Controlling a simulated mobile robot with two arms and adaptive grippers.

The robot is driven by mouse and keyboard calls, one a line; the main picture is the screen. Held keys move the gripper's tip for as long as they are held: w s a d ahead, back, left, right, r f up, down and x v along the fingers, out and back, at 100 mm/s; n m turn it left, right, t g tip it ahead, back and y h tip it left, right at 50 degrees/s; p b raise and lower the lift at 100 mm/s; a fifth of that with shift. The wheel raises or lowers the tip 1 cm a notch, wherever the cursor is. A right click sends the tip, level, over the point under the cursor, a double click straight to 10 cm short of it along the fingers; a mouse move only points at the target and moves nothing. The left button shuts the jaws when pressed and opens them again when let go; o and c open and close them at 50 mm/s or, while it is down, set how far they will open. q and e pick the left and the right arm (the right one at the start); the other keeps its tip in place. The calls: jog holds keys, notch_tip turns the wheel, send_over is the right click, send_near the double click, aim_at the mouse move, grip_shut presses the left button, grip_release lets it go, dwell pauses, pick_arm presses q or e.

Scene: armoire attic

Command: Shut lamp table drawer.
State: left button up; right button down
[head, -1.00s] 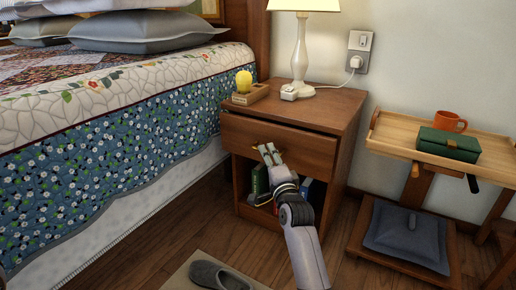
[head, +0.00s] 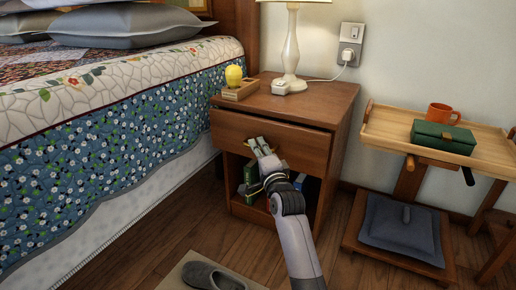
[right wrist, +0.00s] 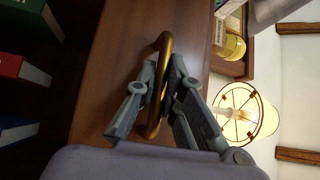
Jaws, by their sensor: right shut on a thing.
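The lamp table (head: 345,110) is a brown wooden nightstand beside the bed. Its drawer (head: 300,146) is under the top, and a dark gap shows along its upper edge, so it looks slightly open. My right gripper (head: 262,146) is at the middle of the drawer front. In the right wrist view, the right gripper's fingers (right wrist: 164,82) are shut around the curved brass handle (right wrist: 163,44), with the wooden drawer front (right wrist: 118,60) behind it. In the head view the fingers largely hide the handle. My left gripper is not in view.
A lamp (head: 291,45) and a small wooden holder with a yellow object (head: 234,75) stand on the table. Books (head: 250,180) fill part of the open shelf below. The bed (head: 110,130) is close on the left, and a tray stand (head: 395,135) is on the right.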

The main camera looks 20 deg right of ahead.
dwell(0.7)
jog(key=w+d, duration=0.1)
jog(key=w+d+p, duration=0.1)
jog(key=d, duration=0.1)
jog(key=shift+w, duration=0.25)
jog(key=shift+d+r, duration=0.1)
jog(key=shift+d, duration=0.15)
jog(key=c, duration=1.7)
grip_release()
jog(key=shift+w, duration=0.15)
